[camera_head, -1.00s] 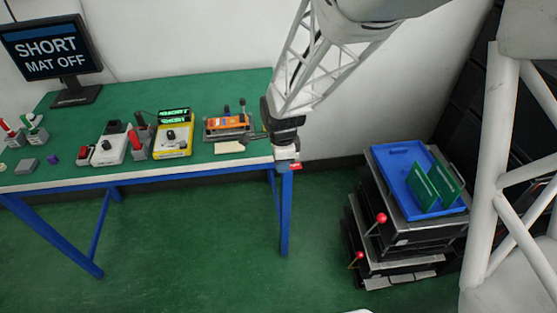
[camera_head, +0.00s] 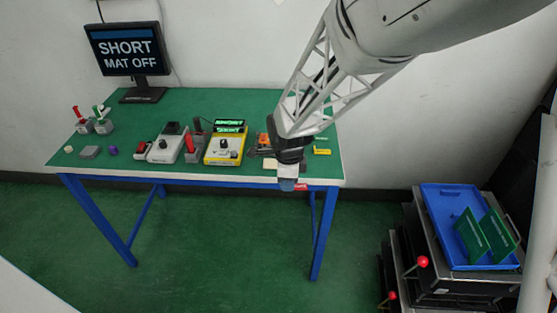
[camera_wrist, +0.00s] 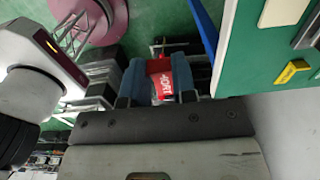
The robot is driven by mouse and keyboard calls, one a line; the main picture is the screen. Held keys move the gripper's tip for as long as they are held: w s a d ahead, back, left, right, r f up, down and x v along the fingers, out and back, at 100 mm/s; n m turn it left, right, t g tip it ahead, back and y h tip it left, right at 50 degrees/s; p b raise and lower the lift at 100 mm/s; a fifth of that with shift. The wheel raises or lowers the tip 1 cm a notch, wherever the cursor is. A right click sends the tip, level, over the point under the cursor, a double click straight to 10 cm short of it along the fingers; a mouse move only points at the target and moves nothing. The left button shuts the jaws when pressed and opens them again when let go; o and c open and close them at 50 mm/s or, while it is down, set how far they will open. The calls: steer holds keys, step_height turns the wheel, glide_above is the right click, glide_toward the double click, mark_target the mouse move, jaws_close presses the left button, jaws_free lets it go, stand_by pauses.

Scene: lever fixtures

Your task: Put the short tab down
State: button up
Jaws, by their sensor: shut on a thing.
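The short tab (camera_wrist: 163,84) is a small red tag with white lettering, partly hidden, held between the blue fingers of my gripper (camera_wrist: 159,80) in the wrist view. My gripper is shut on it. In the head view my gripper (camera_head: 287,184) points down at the front edge of the green table (camera_head: 130,112), toward its right end. The red tab (camera_head: 301,187) shows just right of the fingertips. I cannot tell its height from the table edge. A pale pad (camera_head: 270,163) lies beside my wrist on the table, partly hidden.
A monitor (camera_head: 128,48) reads "SHORT MAT OFF". A yellow tab (camera_head: 322,152) lies right of my arm. An orange device (camera_head: 263,141) is partly hidden behind it. A yellow meter (camera_head: 224,148) and lever boxes stand left. A blue tray (camera_head: 455,225) with green boards is at right.

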steer(key=shift+a, duration=0.45)
glide_above(270, 163)
steer(key=shift+f, duration=0.7)
stand_by(0.3)
steer(key=shift+f, duration=1.75)
steer(key=shift+f, duration=0.2)
steer(key=o, duration=0.9)
